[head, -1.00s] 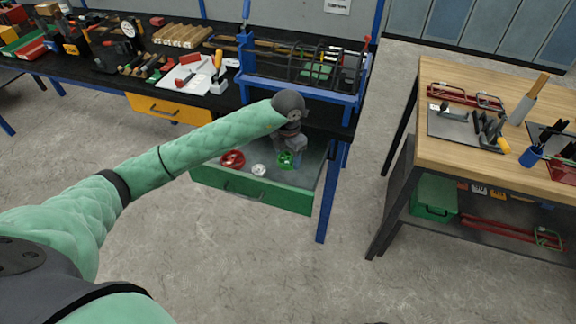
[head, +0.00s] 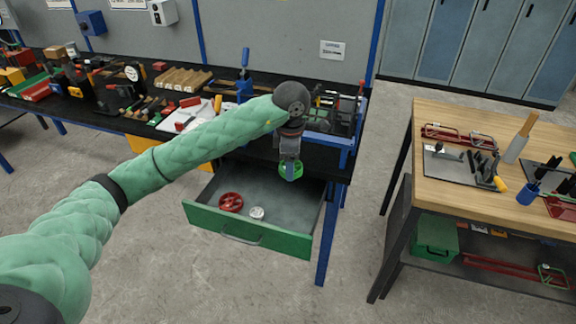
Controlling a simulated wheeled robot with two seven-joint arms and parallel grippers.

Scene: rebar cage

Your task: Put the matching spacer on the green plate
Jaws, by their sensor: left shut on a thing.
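My left gripper (head: 290,160) is shut on a green spacer (head: 291,171), a ring-shaped wheel. It holds the spacer above the right back part of the open green drawer (head: 225,226). A red spacer (head: 231,202) and a white spacer (head: 256,213) lie on the drawer floor, apart from each other. The rebar cage (head: 335,103) stands in a blue frame on the black bench, partly hidden behind my left arm. The green plate cannot be made out now. My right gripper is not in view.
The black bench (head: 100,112) is crowded with tools and blocks on the left. A white paper (head: 175,119) lies near the cage. A wooden-topped bench (head: 470,190) with tools stands at the right. Open floor lies between the benches.

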